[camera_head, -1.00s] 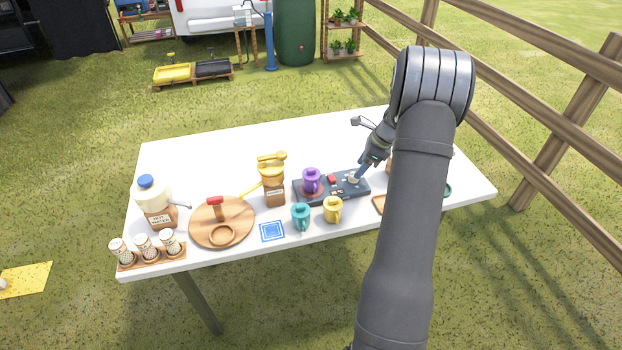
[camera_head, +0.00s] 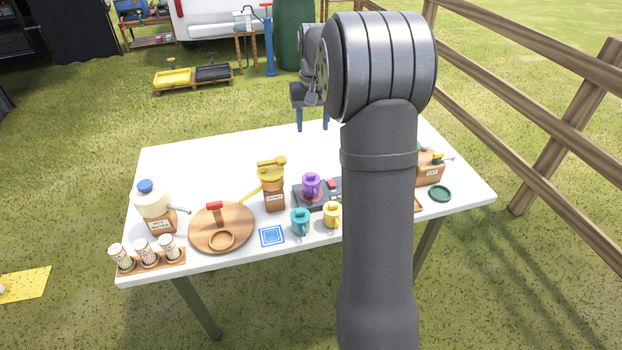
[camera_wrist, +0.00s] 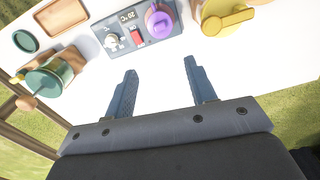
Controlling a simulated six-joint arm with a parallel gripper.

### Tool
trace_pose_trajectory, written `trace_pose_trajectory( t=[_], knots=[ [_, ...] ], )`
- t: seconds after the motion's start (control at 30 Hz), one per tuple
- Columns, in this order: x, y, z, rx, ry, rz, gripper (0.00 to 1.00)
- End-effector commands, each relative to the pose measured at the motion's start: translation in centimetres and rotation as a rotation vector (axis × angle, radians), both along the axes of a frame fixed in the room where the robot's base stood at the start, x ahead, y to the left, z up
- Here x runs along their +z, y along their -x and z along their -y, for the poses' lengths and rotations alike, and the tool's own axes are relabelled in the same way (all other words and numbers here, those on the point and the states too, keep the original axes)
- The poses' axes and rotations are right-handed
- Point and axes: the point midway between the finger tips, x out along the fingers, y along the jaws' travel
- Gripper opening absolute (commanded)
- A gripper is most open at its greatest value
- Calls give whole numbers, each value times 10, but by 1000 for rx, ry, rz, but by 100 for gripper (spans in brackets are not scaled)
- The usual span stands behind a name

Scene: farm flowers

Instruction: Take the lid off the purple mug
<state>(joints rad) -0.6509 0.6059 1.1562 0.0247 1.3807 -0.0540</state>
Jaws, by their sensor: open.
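The purple mug (camera_head: 312,187) stands on a dark heating plate unit (camera_head: 299,196) near the middle of the table. Its purple lid (camera_wrist: 159,22) appears to be on top, seen from above in the wrist view. My gripper (camera_head: 312,120) is raised above the back of the table, behind the mug, with its two blue fingers pointing down. In the wrist view my gripper (camera_wrist: 160,78) is open, with nothing between the fingers. The mug is clear of the fingers there, beyond their tips.
Teal (camera_head: 300,222) and yellow (camera_head: 331,215) mugs stand in front. A round wooden board (camera_head: 205,236) lies farther left. My arm hides part of the table's right side. The back of the table is mostly clear.

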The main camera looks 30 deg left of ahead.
Motion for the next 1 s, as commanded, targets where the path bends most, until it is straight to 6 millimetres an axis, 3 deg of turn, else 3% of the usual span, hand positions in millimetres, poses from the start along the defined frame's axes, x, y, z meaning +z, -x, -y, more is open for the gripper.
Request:
trace_pose_trajectory(
  t=[0.1, 0.2, 0.7, 1.0],
  knots=[
    [9, 6, -4, 91, 16, 14, 51],
    [3, 7, -4, 113, 20, 15, 51],
    [-97, 7, -3, 108, 20, 14, 51],
    [-121, 7, -3, 108, 18, 15, 51]
  ],
)
